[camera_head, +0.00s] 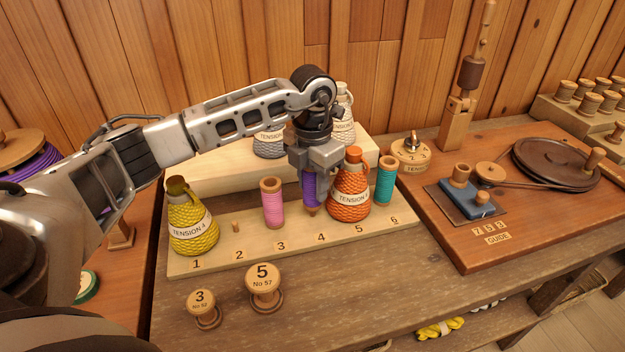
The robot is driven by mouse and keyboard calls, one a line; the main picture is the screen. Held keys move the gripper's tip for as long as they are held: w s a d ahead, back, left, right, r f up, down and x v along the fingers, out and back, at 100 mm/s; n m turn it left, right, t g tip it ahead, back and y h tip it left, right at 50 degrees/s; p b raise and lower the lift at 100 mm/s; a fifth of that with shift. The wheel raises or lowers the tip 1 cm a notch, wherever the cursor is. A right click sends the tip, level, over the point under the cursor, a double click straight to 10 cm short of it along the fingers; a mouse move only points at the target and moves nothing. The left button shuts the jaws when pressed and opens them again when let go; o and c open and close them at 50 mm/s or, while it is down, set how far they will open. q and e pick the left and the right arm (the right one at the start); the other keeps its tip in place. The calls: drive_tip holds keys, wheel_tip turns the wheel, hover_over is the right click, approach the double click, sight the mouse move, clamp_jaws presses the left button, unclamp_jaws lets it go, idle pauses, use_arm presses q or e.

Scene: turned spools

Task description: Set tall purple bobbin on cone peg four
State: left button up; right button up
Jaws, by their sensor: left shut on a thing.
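The tall purple bobbin (310,192) is upright between the fingers of my left gripper (313,168), which is shut on it and hides its top. The bobbin is above the place marked 4 (321,237) on the pale numbered peg board (220,262). A small brown tip shows at its lower end; I cannot tell whether it is peg or bobbin, or whether the bobbin is around the peg. The orange cone (348,190) at 5 is close beside it on the right. The pink bobbin (273,205) stands at 3. My right gripper is not in view.
A yellow cone (193,225) stands at 1, a bare peg (236,227) at 2 and a teal bobbin (385,183) at 6. Grey cones (269,145) stand on the raised step behind.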

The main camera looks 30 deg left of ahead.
sight(312, 194)
use_arm(q)
drive_tip(key=shift+f+b, duration=0.55)
drive_tip(key=shift+f, duration=0.4)
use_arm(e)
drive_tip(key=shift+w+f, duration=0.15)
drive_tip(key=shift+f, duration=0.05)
use_arm(q)
drive_tip(key=shift+f+b, duration=0.5)
drive_tip(key=shift+f, duration=0.1)
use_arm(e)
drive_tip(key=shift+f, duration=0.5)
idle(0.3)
use_arm(q)
drive_tip(key=o, duration=0.7)
drive_tip(key=shift+o, duration=0.2)
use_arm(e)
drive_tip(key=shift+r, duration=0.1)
